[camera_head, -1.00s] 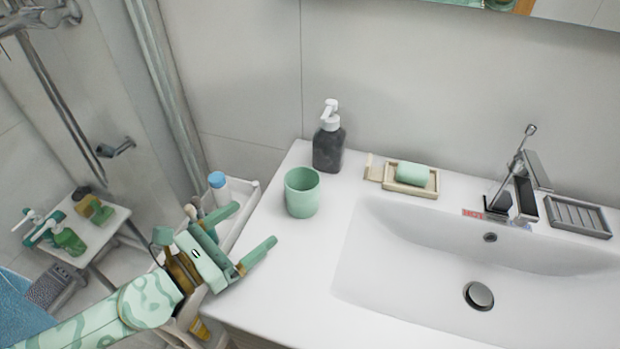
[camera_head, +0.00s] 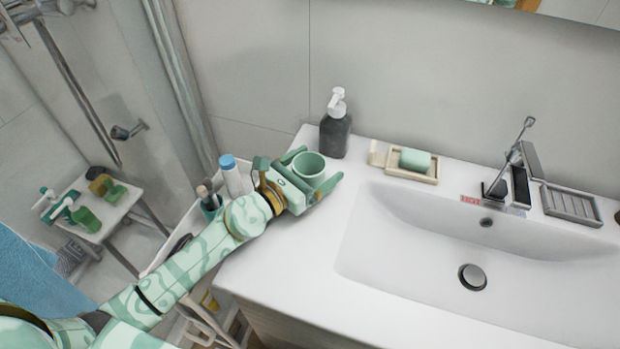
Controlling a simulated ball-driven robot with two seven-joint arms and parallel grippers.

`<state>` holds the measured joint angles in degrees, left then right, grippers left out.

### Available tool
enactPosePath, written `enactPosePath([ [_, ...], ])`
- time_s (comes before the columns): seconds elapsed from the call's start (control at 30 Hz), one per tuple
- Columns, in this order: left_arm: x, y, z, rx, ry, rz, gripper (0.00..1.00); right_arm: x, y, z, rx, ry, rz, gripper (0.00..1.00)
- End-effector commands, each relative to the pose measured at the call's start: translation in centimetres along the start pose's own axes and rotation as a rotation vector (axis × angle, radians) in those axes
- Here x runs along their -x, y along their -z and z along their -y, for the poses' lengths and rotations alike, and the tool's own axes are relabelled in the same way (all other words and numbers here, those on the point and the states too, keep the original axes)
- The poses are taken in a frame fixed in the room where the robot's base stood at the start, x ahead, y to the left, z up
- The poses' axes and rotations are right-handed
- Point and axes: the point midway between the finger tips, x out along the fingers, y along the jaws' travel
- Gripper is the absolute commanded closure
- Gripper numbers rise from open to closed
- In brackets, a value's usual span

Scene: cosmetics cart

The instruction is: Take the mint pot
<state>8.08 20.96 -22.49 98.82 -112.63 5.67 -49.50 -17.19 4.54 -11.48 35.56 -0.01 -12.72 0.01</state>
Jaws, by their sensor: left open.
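The mint pot (camera_head: 309,165) is a pale green round cup, standing upright on the white counter left of the basin. My left gripper (camera_head: 314,170) is at the pot, with one finger on its far-left side and the other on its near-right side. The jaws are open, with the pot between them. The gripper body hides the pot's lower left part, and I cannot tell whether the fingers touch it. My right gripper is not in view.
A dark soap dispenser (camera_head: 335,128) with a white pump stands just behind the pot. A soap dish (camera_head: 426,179) with green soap lies to the right, behind the basin (camera_head: 400,245). A cart (camera_head: 172,243) with bottles stands left of the counter (camera_head: 290,262).

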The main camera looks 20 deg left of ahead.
Motion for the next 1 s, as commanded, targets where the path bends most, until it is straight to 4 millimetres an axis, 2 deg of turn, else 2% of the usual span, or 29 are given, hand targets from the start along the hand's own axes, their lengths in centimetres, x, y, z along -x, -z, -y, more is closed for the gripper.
enactPosePath([
  [0.27, -0.6, 0.0, 0.0, -0.001, 0.001, -0.001, 0.12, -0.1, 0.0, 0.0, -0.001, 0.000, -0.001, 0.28],
  [0.47, -0.5, 0.0, 0.0, -0.001, 0.000, -0.001, 0.65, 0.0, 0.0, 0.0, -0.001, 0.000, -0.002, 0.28],
  [0.77, -0.5, -0.1, 0.0, -0.001, 0.000, 0.001, 0.65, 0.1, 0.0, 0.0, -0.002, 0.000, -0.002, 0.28],
  [0.87, -0.5, -0.7, 0.0, -0.001, 0.000, 0.001, 0.65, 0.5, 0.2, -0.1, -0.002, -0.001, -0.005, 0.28],
  [1.0, -0.5, -2.5, 0.0, -0.002, -0.002, 0.004, 0.65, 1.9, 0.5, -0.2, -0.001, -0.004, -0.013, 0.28],
])
